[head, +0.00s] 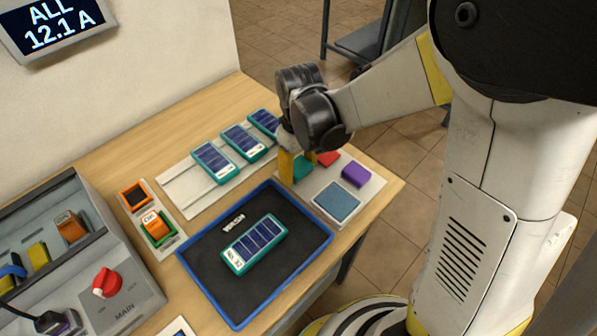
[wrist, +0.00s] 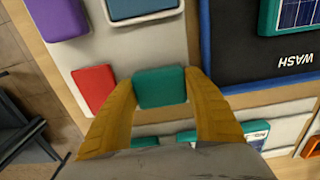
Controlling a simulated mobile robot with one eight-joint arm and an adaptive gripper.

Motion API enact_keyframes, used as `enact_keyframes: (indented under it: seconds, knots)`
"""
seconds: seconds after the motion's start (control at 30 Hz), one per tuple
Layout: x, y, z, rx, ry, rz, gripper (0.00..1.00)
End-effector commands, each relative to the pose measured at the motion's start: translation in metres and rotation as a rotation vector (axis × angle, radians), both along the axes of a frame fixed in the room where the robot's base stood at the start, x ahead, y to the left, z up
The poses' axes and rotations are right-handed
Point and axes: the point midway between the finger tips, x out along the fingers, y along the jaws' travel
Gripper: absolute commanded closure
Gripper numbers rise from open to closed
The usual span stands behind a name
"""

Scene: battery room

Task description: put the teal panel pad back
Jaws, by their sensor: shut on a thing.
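The teal pad (wrist: 160,87) is a small rounded block between my yellow fingers in the wrist view. In the head view part of it (head: 303,168) shows beside my gripper (head: 292,166), the rest hidden by a finger. My gripper (wrist: 162,92) is shut on it, over the light pad tray (head: 318,183) at the table's right side. Whether the pad touches the tray or hangs just above it, I cannot tell. The red pad (head: 329,158) and purple pad (head: 356,175) lie on the tray, with a blue-grey square (head: 337,201) in front.
A black wash mat (head: 205,262) with blue rim bears a teal-framed panel (head: 255,244). Several similar panels (head: 213,162) lie on a pale rack behind. A small holder (head: 146,207) with an orange block and a grey box with red knob (head: 107,283) stand at left.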

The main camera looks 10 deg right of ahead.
Motion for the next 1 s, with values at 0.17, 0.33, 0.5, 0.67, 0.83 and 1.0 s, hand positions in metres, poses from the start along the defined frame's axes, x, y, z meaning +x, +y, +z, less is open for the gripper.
enact_keyframes:
  seconds: [0.17,0.33,0.5,0.67,0.83,1.0]
  knots:
    - [0.0,0.0,-0.002,0.0,0.0,0.0,0.72]
    - [0.0,0.0,-0.005,0.0,0.0,0.0,0.72]
    - [0.0,0.0,-0.005,0.0,0.0,0.0,0.35]
    - [0.0,0.0,-0.005,0.0,0.0,0.0,0.35]
    - [0.0,0.0,0.006,0.0,0.0,0.0,0.35]
    - [0.0,0.0,0.042,0.0,0.0,0.0,0.35]
